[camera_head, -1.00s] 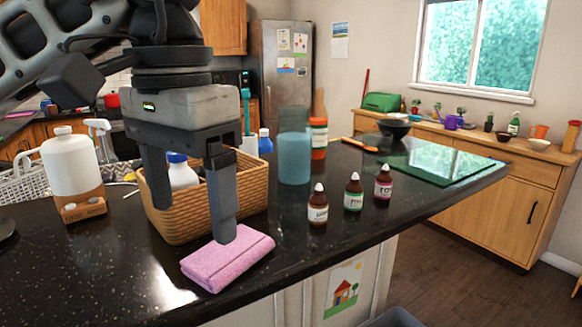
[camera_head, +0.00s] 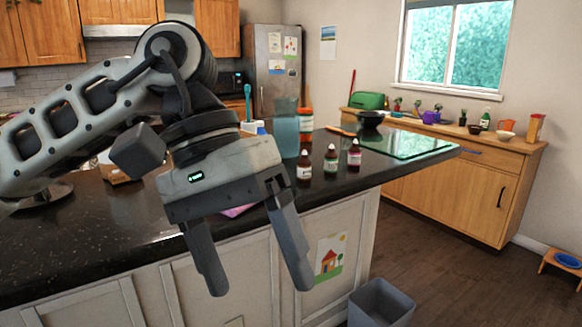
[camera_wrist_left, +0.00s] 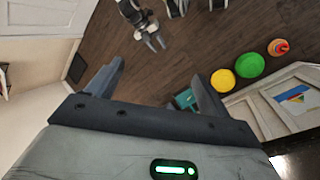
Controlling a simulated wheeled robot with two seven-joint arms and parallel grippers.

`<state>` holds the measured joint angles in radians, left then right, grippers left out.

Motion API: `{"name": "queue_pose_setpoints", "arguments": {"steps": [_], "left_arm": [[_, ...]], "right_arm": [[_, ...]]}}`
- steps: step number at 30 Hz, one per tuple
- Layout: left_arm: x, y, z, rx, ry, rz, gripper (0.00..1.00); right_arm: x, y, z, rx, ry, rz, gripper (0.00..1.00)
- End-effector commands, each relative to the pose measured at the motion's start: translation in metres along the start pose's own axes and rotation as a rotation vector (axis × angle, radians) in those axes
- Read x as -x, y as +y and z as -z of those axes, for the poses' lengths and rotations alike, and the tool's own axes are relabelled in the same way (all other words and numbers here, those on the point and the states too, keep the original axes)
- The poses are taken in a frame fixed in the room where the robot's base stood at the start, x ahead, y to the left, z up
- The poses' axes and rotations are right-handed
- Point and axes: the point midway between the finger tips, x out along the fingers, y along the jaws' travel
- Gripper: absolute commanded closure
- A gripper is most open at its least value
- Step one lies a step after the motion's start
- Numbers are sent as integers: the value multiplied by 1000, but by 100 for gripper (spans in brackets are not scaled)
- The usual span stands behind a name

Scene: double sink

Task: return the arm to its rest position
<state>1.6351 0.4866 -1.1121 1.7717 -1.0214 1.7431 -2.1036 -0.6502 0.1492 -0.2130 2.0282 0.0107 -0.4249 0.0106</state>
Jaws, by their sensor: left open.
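My left gripper (camera_head: 256,282) is open and empty in the head view. It hangs in front of the counter's front edge, with its fingers pointing down before the white cabinet doors. The left wrist view also shows its two spread fingers (camera_wrist_left: 155,85) with nothing between them and the floor beyond. My left arm (camera_head: 90,125) comes in from the left over the dark counter. My right gripper does not show in the head view.
The dark counter (camera_head: 90,235) carries a pink cloth (camera_head: 238,210), mostly hidden behind my gripper, several small bottles and a blue cup (camera_head: 284,138). A grey bin (camera_head: 380,303) stands on the floor. Open floor lies to the right.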

Motion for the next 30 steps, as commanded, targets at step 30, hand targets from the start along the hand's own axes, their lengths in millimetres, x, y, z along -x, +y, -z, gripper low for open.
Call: {"name": "queue_pose_setpoints", "arguments": {"steps": [30], "left_arm": [[-146, -146, 107, -1010, 1716, 1066, 20]], "right_arm": [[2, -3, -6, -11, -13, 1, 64]]}}
